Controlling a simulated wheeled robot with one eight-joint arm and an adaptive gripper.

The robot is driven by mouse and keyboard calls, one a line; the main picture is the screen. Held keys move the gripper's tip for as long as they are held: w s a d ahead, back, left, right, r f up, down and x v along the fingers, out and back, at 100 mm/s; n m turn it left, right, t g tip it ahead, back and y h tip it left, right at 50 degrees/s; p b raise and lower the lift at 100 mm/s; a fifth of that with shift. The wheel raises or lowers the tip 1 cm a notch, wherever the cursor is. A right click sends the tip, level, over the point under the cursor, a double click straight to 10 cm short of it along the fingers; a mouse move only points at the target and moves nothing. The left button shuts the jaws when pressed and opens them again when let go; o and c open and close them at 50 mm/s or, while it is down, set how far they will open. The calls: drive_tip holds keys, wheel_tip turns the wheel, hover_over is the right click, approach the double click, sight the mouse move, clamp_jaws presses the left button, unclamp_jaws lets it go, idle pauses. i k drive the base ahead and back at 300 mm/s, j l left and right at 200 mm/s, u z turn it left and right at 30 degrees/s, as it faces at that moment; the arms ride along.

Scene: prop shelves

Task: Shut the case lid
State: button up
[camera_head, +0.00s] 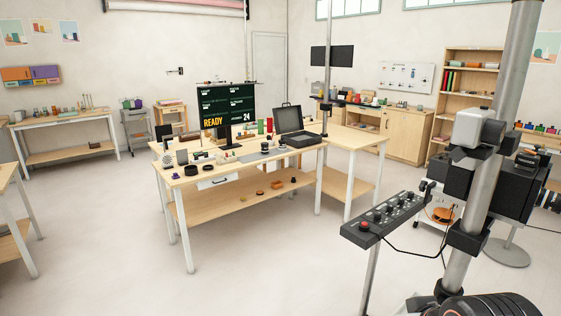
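A dark case stands open near the right end of the middle table. Its lid (289,119) is raised roughly upright behind its base (300,140). The case is small in this view, and I cannot tell what is inside it. My gripper is not in view, so its place relative to the case does not show.
The wooden table (236,170) also carries a READY monitor (226,112) and several small items. Another table (358,140) stands close behind, at right. A control panel (385,216) and a metal pole (499,110) fill the right foreground. The floor (110,240) at front left is clear.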

sight(288, 118)
drive_tip(key=i+u, duration=0.4)
drive_tip(key=i, duration=1.2)
drive_tip(key=i+j, duration=0.1)
drive_tip(key=i, duration=1.05)
drive_tip(key=i+j+z, duration=0.1)
drive_tip(key=i, duration=1.1)
drive_tip(key=i+z, duration=0.25)
drive_tip(key=i, duration=0.3)
drive_tip(key=i+j+z, duration=0.25)
drive_tip(key=i, duration=0.3)
